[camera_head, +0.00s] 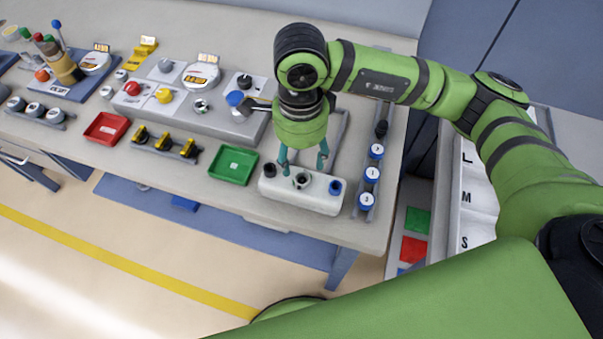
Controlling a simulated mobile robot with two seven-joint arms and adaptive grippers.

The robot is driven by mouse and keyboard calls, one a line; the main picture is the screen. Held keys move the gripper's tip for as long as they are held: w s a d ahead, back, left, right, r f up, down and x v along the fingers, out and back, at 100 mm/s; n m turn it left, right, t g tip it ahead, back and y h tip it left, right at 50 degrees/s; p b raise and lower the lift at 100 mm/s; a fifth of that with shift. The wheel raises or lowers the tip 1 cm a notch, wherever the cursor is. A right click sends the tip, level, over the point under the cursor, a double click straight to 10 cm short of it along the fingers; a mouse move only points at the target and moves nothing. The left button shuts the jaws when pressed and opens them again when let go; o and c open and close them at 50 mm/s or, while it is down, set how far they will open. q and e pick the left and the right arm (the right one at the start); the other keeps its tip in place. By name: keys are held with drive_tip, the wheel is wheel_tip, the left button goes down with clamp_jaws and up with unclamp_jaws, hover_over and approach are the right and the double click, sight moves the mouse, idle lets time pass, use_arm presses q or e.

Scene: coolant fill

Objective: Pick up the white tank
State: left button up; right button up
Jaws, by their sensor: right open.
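The white tank (318,198) lies near the front edge of the bench, at its right part. Its top has a dark round fitting at the left, an open-looking round port in the middle and a blue one at the right. My right gripper (304,168) points down over the tank with its two teal fingers apart. The fingertips are at or just above the back of the tank's top; I cannot tell whether they touch it. Nothing shows between the fingers. My left gripper is not in view.
A green tray (233,165) stands left of the tank, with a red tray (107,128) farther left. A rack of blue-and-white caps (371,174) stands close on the right. A grey control console (200,105) is behind. The bench's front edge is close.

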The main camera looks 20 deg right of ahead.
sight(303, 181)
drive_tip(key=shift+s+f+p, duration=0.7)
drive_tip(key=shift+f+p, duration=0.05)
drive_tip(key=shift+p, duration=0.1)
wheel_tip(303, 181, down, 3)
drive_tip(key=shift+r+p, duration=0.1)
drive_tip(key=shift+p, duration=0.35)
drive_tip(key=shift+w+d+f, duration=0.1)
drive_tip(key=shift+w+f, duration=0.05)
drive_tip(key=shift+f, duration=0.35)
clamp_jaws()
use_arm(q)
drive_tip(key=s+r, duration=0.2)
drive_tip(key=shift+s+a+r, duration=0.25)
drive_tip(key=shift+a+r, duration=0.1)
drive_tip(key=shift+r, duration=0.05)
use_arm(e)
drive_tip(key=shift+w+r, duration=0.1)
drive_tip(key=shift+r, duration=0.1)
